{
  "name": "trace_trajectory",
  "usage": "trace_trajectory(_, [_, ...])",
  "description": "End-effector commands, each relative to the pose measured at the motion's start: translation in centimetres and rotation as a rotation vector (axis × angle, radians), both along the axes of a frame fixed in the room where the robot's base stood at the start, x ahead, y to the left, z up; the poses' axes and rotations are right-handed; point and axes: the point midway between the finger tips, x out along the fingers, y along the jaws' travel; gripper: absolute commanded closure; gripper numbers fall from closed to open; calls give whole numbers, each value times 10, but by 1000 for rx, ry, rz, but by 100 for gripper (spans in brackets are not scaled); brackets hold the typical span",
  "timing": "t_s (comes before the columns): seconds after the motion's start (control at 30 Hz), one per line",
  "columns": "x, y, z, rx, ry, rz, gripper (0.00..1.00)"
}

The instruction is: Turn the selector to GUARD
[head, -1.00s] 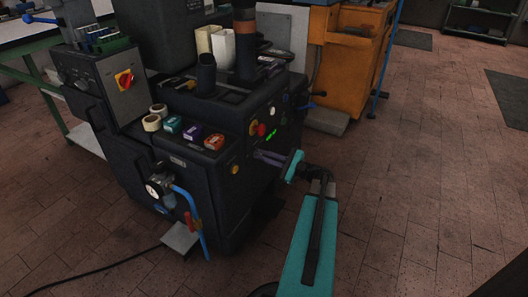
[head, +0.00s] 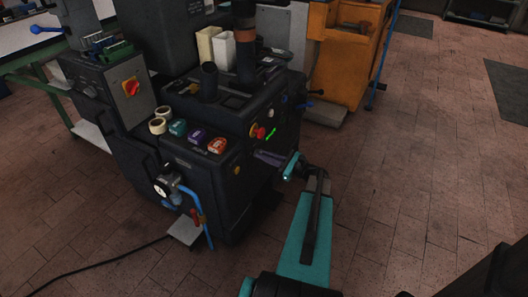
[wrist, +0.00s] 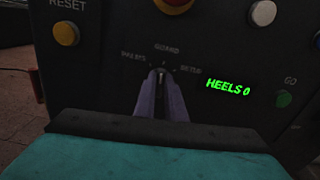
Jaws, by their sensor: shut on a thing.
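The selector (wrist: 161,77) is a small knob on the black panel in the wrist view, seen between the purple fingers of my gripper (wrist: 160,84). My gripper is shut on it. Its visible top stands about upright, below the GUARD label (wrist: 167,49). Another label (wrist: 133,54) is to the left, hard to read, and one like SETUP (wrist: 190,68) is to the right. The fingers hide most of the knob, so its exact pointing is hard to tell. In the head view my gripper (head: 270,158) reaches the machine's front, and the selector is hidden.
A green display (wrist: 228,88) reads HEELS 0, with a green GO button (wrist: 283,99) beyond it. A yellow button (wrist: 66,33) sits under RESET, and a red button (head: 260,132) is above my gripper. Coloured tubs (head: 197,135) stand on the machine's ledge.

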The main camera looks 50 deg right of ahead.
Motion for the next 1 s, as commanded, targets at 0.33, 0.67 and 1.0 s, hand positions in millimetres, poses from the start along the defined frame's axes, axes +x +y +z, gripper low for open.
trace_trajectory(0.33, [-1, 1, -1, 76, 23, 3, 100])
trace_trajectory(0.67, [-1, 1, -3, 82, 25, 3, 100])
trace_trajectory(1.0, [0, 1, -2, 82, 23, 2, 71])
